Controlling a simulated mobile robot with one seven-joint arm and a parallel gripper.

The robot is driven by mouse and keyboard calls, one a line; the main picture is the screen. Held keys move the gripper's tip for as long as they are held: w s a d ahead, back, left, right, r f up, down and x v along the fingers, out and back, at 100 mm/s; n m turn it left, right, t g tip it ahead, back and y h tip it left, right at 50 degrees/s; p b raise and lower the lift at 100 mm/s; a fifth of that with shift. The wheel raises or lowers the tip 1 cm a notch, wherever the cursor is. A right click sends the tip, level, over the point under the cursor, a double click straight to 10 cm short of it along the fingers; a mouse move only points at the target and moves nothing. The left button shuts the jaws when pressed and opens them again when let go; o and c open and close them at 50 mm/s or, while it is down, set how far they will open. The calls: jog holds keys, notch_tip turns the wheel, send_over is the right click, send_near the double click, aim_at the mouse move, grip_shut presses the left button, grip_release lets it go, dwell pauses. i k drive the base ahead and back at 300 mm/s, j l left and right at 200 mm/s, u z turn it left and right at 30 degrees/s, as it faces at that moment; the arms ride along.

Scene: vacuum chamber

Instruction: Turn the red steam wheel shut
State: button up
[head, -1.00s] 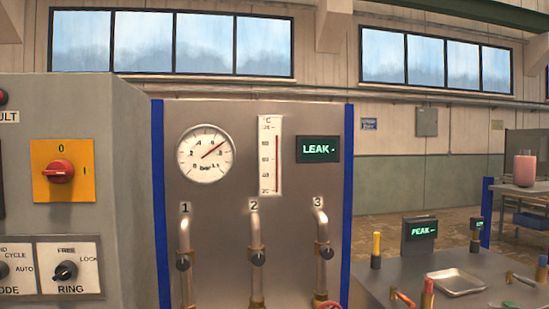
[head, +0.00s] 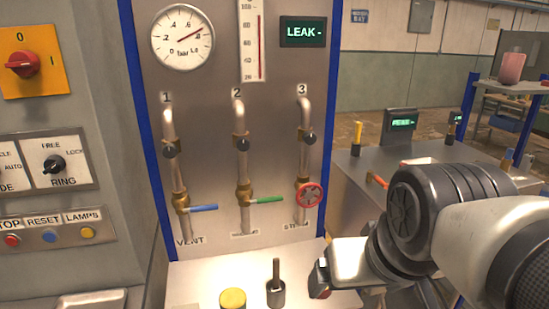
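The red steam wheel (head: 309,195) is a small spoked handwheel on pipe 3, above the partly legible STEAM label (head: 298,227). It faces me on the right side of the grey panel (head: 215,110). My arm comes in from the lower right. Its end, my gripper (head: 322,282), is low in the picture, below the wheel and apart from it. I cannot make out the fingers, so whether they are open is unclear.
A blue lever (head: 203,208) on pipe 1 and a green lever (head: 266,200) on pipe 2 stick out left of the wheel. On the ledge (head: 190,283) below stand a yellow-topped piece (head: 232,298) and a dark-handled metal piece (head: 276,287). A switch cabinet (head: 50,110) stands at left.

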aim_at(308, 193)
jog(key=k+j+z, duration=0.1)
jog(key=z, duration=0.35)
jog(key=k+j+z, duration=0.15)
jog(key=z, duration=0.25)
jog(key=k+z, duration=0.15)
jog(key=z, duration=0.3)
